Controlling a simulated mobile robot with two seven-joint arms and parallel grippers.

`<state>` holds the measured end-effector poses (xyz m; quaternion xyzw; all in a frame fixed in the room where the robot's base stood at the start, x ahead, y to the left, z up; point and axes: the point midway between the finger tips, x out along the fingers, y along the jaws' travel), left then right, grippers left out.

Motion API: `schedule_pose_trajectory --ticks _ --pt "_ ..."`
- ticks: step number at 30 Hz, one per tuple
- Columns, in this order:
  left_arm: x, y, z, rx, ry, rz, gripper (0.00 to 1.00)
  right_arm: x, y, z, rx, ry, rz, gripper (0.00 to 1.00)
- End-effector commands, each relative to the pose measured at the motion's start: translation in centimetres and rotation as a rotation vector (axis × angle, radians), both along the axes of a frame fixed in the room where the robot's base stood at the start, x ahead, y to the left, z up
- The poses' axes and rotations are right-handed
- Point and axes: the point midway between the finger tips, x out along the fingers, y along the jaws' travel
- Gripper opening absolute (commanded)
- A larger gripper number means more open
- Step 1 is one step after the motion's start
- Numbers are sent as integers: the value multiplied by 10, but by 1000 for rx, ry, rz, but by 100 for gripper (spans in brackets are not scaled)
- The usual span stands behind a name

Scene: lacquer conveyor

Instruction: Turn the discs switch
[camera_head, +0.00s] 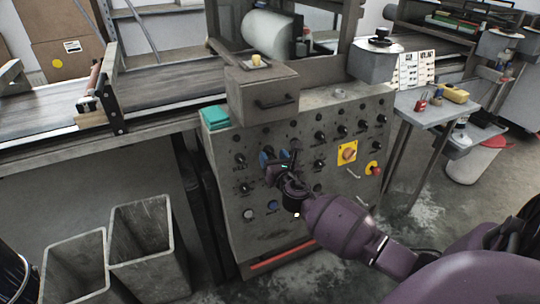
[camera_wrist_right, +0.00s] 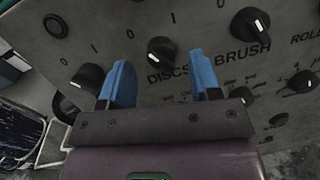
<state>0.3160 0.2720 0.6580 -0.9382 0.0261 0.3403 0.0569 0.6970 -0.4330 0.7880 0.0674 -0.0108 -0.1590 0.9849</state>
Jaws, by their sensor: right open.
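The discs switch (camera_wrist_right: 160,50) is a black round knob with a white pointer mark on a grey control panel (camera_head: 222,165). The word DISCS is printed just below it in the right wrist view. My right gripper (camera_wrist_right: 162,78) is open, with blue fingers. In that view the knob appears between and slightly beyond the two fingertips, with no clear contact. In the head view the right gripper (camera_head: 275,160) is close in front of the panel and hides the knobs behind it. My left gripper is not in view.
Another black knob (camera_wrist_right: 250,24) labelled BRUSH is to the right, and another knob (camera_wrist_right: 88,77) is close to the left finger. A yellow-backed switch (camera_head: 347,153) and a red button (camera_head: 375,169) are further right. Grey bins (camera_head: 150,250) stand at lower left.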

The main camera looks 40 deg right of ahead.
Motion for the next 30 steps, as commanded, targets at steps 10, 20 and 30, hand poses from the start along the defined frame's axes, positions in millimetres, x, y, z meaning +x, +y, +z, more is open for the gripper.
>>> schedule_pose_trajectory --ticks 10,20,30 --pt "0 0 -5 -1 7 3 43 18 -6 0 0 1 -1 57" --pt "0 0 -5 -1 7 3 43 18 -6 0 0 0 -1 39" --pt "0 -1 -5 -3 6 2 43 18 -6 0 6 -2 -2 8"
